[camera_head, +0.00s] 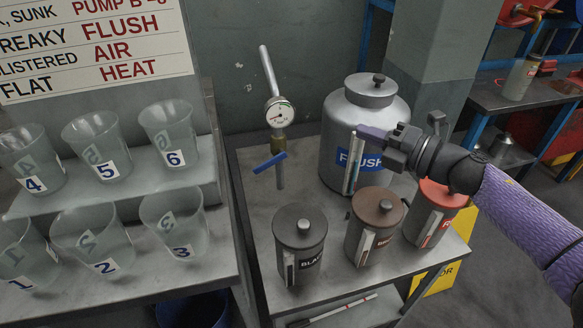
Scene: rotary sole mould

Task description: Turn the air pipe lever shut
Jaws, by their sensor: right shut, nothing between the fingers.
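The air pipe (268,72) rises at the back of the metal table, with a round pressure gauge (280,112) and a brass fitting (278,143). Below the fitting is the blue lever (270,162), which lies slantwise across the pipe, its left end lower. My right gripper (372,137) is shut and empty. It appears in front of the upper part of the silver FLUSH tank, to the right of the lever and apart from it. It hides part of the tank. My left gripper is not in view.
The silver FLUSH tank (334,130) stands right of the lever. Lidded pots, one grey (300,238), one brown (376,222) and one red-topped (436,212), line the table front. Numbered cups (92,140) fill the tiered shelf at left. Bare tabletop (258,205) lies below the lever.

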